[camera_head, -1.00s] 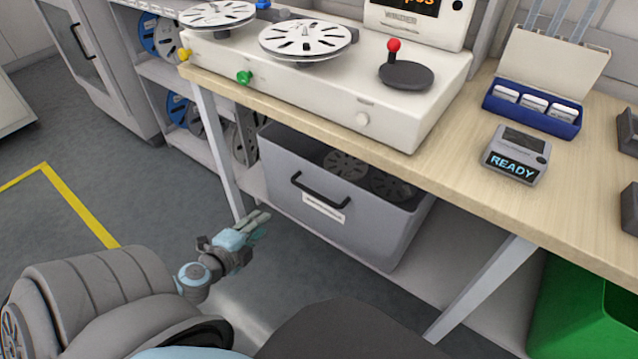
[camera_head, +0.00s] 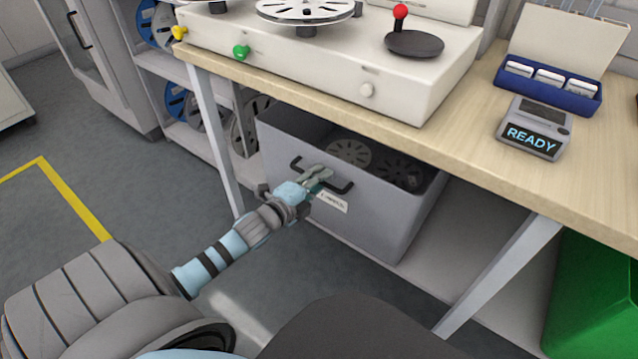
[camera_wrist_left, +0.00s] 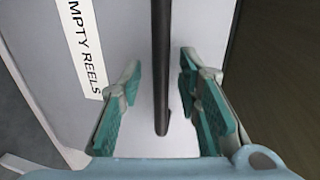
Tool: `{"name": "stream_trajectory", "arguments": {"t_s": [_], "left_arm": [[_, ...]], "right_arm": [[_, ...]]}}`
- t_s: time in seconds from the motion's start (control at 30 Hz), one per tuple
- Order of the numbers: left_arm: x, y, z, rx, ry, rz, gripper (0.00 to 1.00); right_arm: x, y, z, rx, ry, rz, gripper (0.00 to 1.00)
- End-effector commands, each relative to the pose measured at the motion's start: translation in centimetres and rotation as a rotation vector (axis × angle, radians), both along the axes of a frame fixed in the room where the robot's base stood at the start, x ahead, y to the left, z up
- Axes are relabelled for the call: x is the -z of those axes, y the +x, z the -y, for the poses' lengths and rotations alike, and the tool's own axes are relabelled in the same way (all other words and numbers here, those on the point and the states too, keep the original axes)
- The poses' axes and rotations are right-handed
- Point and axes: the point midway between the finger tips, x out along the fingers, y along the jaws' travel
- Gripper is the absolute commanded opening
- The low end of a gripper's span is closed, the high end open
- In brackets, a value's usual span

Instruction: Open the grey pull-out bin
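The grey bin (camera_head: 380,218) sits on the low shelf under the wooden bench, with reels visible inside through its open top. Its front carries a black bar handle (camera_head: 343,188) and a white label (camera_head: 331,203), which reads "MPTY REELS" in the left wrist view (camera_wrist_left: 82,42). My left gripper (camera_head: 319,174) is at the handle and hides its middle part. In the left wrist view my left gripper (camera_wrist_left: 162,78) is open, with teal-padded fingers on either side of the handle bar (camera_wrist_left: 161,40) and gaps on both sides. My right gripper is not in view.
The bench top (camera_head: 455,140) overhangs the bin, and a slanted bench leg (camera_head: 500,270) stands right of it. Another leg (camera_head: 215,140) stands to its left. A green crate (camera_head: 590,300) is at lower right. The floor (camera_head: 150,195) before the bin is clear.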

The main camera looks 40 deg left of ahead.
Motion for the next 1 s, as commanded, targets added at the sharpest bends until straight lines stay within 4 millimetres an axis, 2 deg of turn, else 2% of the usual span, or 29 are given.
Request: {"name": "stream_trajectory", "arguments": {"t_s": [0.1,0.33,0.53,1.0], "left_arm": [[0.16,0.48,0.06,0.003,-0.001,0.000,0.31],[0.02,0.52,0.08,0.004,0.000,-0.001,0.31],[0.02,0.50,0.07,0.003,0.000,-0.001,0.00],[0.06,0.52,0.12,0.004,0.000,-0.002,0.00]], "right_arm": [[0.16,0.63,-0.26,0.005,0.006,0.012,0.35],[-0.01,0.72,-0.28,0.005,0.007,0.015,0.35],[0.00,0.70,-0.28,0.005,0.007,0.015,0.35],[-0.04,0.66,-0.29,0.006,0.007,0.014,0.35]]}}
